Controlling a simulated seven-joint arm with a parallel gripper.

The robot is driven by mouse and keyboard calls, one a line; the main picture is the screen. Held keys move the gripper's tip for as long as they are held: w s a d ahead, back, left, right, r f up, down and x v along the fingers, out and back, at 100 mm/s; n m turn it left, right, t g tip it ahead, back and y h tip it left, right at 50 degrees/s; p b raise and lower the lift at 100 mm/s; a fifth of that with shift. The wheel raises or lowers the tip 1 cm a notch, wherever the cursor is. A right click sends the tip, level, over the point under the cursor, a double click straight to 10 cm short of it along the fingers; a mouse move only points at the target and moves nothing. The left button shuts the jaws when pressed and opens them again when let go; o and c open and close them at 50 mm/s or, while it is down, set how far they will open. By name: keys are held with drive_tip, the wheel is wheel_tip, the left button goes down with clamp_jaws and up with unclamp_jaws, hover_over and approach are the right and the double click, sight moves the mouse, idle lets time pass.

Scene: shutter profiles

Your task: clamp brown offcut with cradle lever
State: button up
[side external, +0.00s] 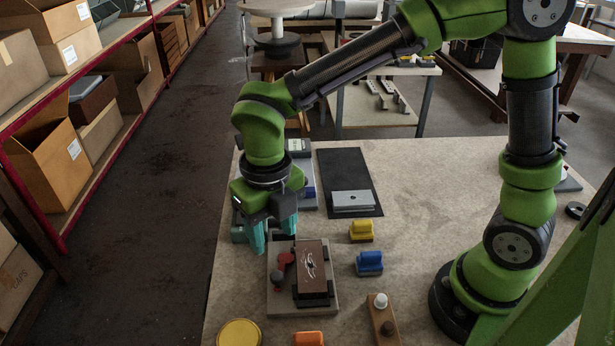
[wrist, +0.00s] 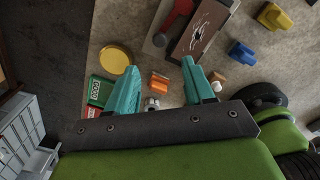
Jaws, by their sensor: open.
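The brown offcut (side external: 312,266) is a flat dark block with a pale scribble on its top. It lies in the grey cradle (side external: 287,304) between dark stops, and also shows at the top of the wrist view (wrist: 200,32). The cradle lever (side external: 286,258) is red with a dark knob, on the offcut's left; it also shows in the wrist view (wrist: 176,14). Whether it touches the offcut I cannot tell. My gripper (side external: 275,242) has its two teal fingers apart and empty, near the cradle's far-left end. The wrist view also shows its open fingers (wrist: 161,65).
A yellow block (side external: 361,231) and a blue block (side external: 369,263) stand right of the cradle. A yellow disc (side external: 239,332), an orange block (side external: 308,338) and a wooden piece with knobs (side external: 383,320) are in front. A grey plate (side external: 353,200) lies on a black mat (side external: 344,165) behind.

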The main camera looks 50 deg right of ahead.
wheel_tip(320, 180, up, 6)
drive_tip(key=shift+r, duration=0.1)
idle(0.4)
drive_tip(key=s+d+r+n+t+y, duration=0.1)
drive_tip(key=s+d+n+t, duration=0.2)
drive_tip(key=d+n, duration=0.5)
drive_tip(key=s+d+r+n+t+y, duration=0.1)
drive_tip(key=d+n, duration=0.8)
drive_tip(key=n, duration=1.6)
drive_tip(key=s+r+t, duration=0.1)
drive_tip(key=s+t, duration=0.1)
drive_tip(key=t, duration=0.1)
drive_tip(key=shift+s+d+n, duration=0.3)
drive_tip(key=shift+s+n, duration=0.1)
